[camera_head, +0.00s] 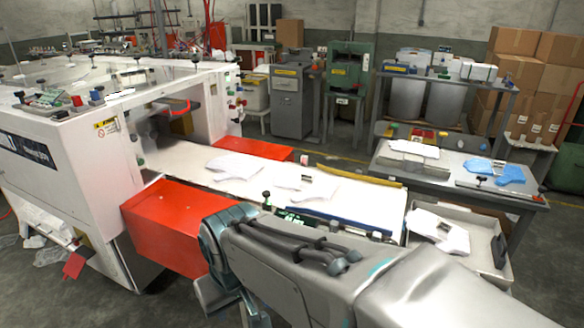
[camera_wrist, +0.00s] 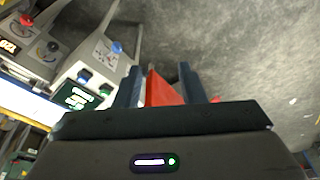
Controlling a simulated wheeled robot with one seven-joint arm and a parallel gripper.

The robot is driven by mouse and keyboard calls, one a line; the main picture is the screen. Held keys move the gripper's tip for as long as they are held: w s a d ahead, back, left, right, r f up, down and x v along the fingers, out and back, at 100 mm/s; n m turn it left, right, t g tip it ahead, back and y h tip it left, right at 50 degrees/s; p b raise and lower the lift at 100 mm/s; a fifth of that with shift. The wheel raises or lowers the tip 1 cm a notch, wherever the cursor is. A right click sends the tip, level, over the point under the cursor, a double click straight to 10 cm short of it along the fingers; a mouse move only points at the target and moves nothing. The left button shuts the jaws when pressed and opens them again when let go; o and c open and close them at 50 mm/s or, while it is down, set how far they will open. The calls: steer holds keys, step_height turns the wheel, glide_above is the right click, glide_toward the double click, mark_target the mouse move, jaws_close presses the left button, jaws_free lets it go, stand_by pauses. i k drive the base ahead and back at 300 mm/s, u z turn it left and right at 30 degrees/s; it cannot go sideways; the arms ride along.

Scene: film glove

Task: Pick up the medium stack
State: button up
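Two white film glove stacks lie flat on the white conveyor table in the head view: a left one (camera_head: 235,165) near the machine opening and a right one (camera_head: 305,182) closer to the middle. Another white stack (camera_head: 440,232) lies in a grey tray at the right. I cannot tell for sure which is the medium stack. My gripper (camera_wrist: 160,78) shows in the wrist view with its two dark fingers apart. A red surface shows between them, seemingly beyond the fingers. No stack is visible in the wrist view. In the head view my arm hides most of my gripper.
Red covers (camera_head: 170,222) flank the conveyor of the white machine (camera_head: 60,150). A side table (camera_head: 470,172) at the right holds blue gloves (camera_head: 495,172). The grey tray (camera_head: 482,220) stands at the conveyor's end. Control panels (camera_wrist: 80,90) are close in the wrist view.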

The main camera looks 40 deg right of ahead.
mark_target(308, 186)
steer(key=z, duration=0.95)
steer(key=i, duration=0.8)
steer(key=z, duration=0.7)
